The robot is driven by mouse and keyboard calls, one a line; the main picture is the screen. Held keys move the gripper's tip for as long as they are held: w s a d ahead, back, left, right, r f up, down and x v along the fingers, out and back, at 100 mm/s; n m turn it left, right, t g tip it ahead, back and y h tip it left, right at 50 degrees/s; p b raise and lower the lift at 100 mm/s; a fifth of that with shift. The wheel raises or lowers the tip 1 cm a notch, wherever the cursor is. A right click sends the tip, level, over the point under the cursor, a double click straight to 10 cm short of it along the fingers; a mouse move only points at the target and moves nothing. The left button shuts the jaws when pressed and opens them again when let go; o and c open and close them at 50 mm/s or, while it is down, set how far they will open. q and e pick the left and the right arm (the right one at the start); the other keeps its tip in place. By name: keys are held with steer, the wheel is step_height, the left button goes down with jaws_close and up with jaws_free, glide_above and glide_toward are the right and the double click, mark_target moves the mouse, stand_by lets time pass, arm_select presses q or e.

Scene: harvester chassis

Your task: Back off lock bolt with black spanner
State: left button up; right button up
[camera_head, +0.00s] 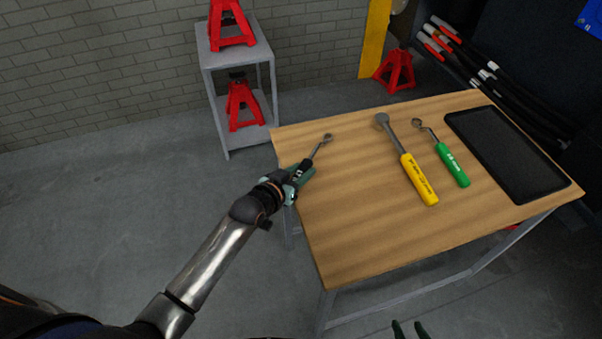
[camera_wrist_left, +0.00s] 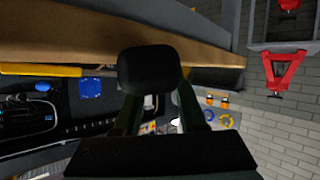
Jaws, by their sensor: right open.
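The black spanner (camera_head: 316,153) is at the table's left edge in the head view, its metal ring end pointing away to the upper right. My left gripper (camera_head: 298,176) is shut on its black handle. In the left wrist view the black handle end (camera_wrist_left: 150,72) shows large between the two fingers. I cannot tell whether the spanner touches the table. My right gripper (camera_head: 408,325) shows only its green fingertips at the bottom edge; they are apart and empty. I cannot make out the lock bolt in either view.
The wooden table (camera_head: 350,235) holds a yellow-handled ratchet (camera_head: 418,180), a green-handled spanner (camera_head: 452,165) and a black tray (camera_head: 510,155). Its front left is clear. A grey shelf (camera_head: 260,55) with red jack stands is behind left. Black hoses (camera_head: 500,90) hang behind right.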

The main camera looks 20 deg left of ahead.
arm_select(q)
jaws_close()
stand_by(0.9)
